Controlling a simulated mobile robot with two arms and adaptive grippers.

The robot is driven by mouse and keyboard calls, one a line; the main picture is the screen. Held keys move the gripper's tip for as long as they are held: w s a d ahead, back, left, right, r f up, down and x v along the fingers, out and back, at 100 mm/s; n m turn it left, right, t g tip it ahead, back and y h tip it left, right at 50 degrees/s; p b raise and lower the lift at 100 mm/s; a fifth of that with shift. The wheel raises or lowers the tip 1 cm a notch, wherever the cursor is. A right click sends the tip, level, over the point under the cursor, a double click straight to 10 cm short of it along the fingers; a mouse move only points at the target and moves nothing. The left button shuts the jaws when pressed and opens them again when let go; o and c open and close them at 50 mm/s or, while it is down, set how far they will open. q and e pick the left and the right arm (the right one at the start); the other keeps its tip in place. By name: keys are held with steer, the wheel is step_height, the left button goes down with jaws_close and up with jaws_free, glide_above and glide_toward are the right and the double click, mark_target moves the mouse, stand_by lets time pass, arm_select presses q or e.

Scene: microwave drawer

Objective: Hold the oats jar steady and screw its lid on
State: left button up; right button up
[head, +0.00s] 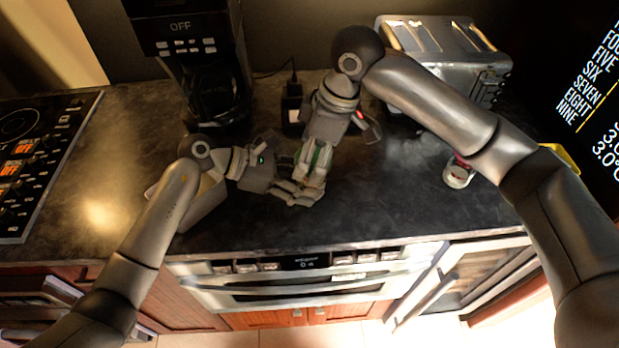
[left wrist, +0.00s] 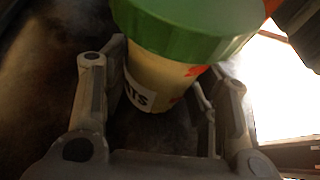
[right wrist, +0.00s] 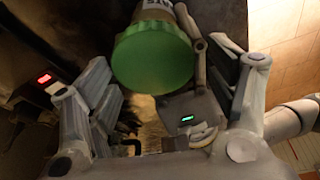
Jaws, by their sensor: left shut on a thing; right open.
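I cannot tell how tightly the lid sits. My left gripper (head: 297,186) is shut on the jar body, its fingers on either side below the lid in the left wrist view. My right gripper (head: 311,172) is open, close to the jar. In the right wrist view the green lid (right wrist: 152,60) lies between and slightly beyond its spread fingers, with no clear contact. In the head view the grippers hide most of the jar.
A coffee maker (head: 205,75) and a small dark box (head: 293,100) stand behind the grippers. A toaster (head: 440,50) is at the back right, with a small red-and-white item (head: 459,173) in front. The stovetop (head: 40,150) is left.

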steer(key=shift+f, duration=0.1)
steer(key=c, duration=1)
steer(key=shift+o, duration=0.2)
steer(key=m, duration=0.3)
steer(key=m+t, duration=0.1)
steer(key=m, duration=0.1)
steer(key=shift+s+a+f+h, duration=0.15)
steer(key=shift+s+h, duration=0.1)
steer(key=shift+h, duration=0.15)
steer(key=m+t+h, duration=0.1)
steer(key=m, duration=0.4)
steer(key=m+h, duration=0.1)
steer(key=m, duration=0.3)
steer(key=shift+a+m, duration=0.1)
steer(key=shift+m, duration=0.3)
steer(key=m+h, duration=0.1)
steer(key=m, duration=0.2)
steer(key=shift+w+m, duration=0.1)
steer(key=shift+m, duration=0.2)
steer(key=shift+c, duration=0.2)
steer(key=o, duration=1)
steer(key=shift+c, duration=0.2)
steer(key=shift+o, duration=0.2)
steer(key=shift+w+d, duration=0.2)
